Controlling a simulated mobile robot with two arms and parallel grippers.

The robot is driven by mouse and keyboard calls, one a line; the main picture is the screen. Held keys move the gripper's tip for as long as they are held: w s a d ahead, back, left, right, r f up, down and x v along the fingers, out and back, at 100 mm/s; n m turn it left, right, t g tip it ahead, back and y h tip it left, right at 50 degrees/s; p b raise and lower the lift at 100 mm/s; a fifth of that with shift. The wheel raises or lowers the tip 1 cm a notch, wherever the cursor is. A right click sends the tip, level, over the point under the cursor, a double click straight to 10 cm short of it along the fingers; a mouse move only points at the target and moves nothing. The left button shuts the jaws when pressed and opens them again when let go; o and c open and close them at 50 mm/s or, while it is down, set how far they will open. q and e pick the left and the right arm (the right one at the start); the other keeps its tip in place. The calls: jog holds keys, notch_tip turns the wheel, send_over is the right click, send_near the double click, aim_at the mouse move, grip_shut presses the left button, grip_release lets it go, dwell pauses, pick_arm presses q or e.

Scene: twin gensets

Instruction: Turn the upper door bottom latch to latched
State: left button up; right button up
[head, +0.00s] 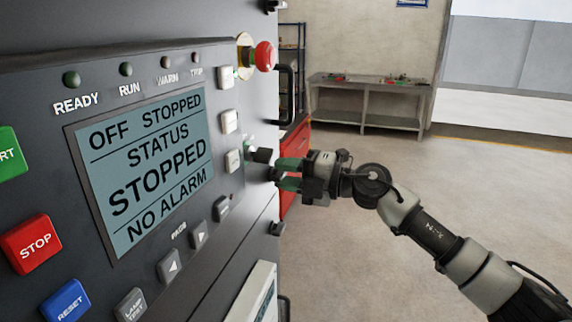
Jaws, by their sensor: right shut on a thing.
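The upper door of the grey genset cabinet carries a control panel (60,180) and fills the left of the head view. My right gripper (283,172) comes in from the right, at the door's right edge. Its green-tipped fingers are shut on the small dark upper door bottom latch (272,174), which they mostly hide. I cannot tell the latch's exact angle. A dark block (262,155) sticks out just left of the fingertips. My left gripper is not in view.
A red emergency stop button (265,56) sits above the gripper, with a dark handle (288,92) nearby. Another black latch (277,228) is below. A workbench (366,100) stands at the back wall; the floor on the right is clear.

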dwell(0.3)
jog(key=o, duration=0.9)
jog(key=shift+c, duration=0.2)
jog(key=shift+d, duration=0.1)
jog(key=b+v, duration=0.5)
jog(key=v, duration=0.5)
jog(key=shift+d, duration=0.3)
jog(key=shift+s, duration=0.1)
